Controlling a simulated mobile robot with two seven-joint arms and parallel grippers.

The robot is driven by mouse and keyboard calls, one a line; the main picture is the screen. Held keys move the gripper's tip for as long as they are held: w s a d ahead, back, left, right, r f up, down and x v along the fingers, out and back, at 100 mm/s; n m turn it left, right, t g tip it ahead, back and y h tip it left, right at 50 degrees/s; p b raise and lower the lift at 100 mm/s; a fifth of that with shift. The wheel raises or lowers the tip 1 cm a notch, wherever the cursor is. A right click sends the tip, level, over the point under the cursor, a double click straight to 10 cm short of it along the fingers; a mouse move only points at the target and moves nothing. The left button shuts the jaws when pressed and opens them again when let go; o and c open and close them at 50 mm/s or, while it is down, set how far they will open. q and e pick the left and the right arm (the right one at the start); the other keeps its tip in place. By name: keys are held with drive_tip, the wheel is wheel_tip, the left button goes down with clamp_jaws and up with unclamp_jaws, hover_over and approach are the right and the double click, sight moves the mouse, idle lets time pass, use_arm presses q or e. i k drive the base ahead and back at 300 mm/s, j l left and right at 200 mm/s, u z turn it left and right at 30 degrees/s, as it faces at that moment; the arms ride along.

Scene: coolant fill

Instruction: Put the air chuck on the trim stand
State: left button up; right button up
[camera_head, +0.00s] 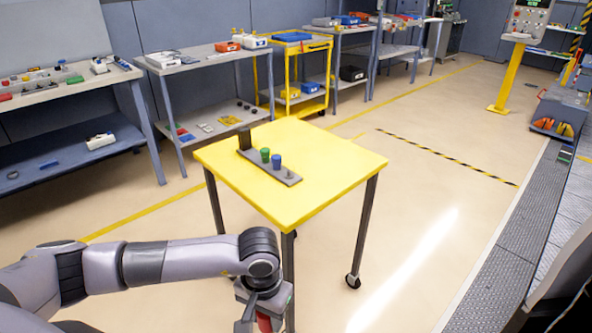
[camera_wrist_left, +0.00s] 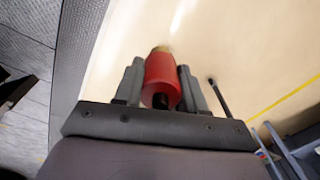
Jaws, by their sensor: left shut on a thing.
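My left gripper (camera_head: 262,312) hangs low in front of the yellow table, near the bottom edge of the head view. It is shut on a red cylinder with a brass-coloured tip, which I take as the air chuck (camera_wrist_left: 162,80). In the head view only a bit of its red shows below the wrist. The likely trim stand (camera_head: 283,175) is a dark grey bar on the yellow table, carrying a dark upright block, a green cap (camera_head: 265,155), a blue cap (camera_head: 276,161) and a small grey piece. My right gripper is not in view.
The yellow table (camera_head: 335,165) has dark legs on castors and is mostly bare around the grey bar. Workbenches with parts line the back wall. The floor right of the table is open, up to a dark grated strip (camera_head: 508,250).

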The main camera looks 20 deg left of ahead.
sight(345, 161)
drive_tip(key=i+l, duration=0.1)
drive_tip(key=i, duration=0.4)
drive_tip(key=i+l, duration=0.1)
drive_tip(key=i, duration=0.35)
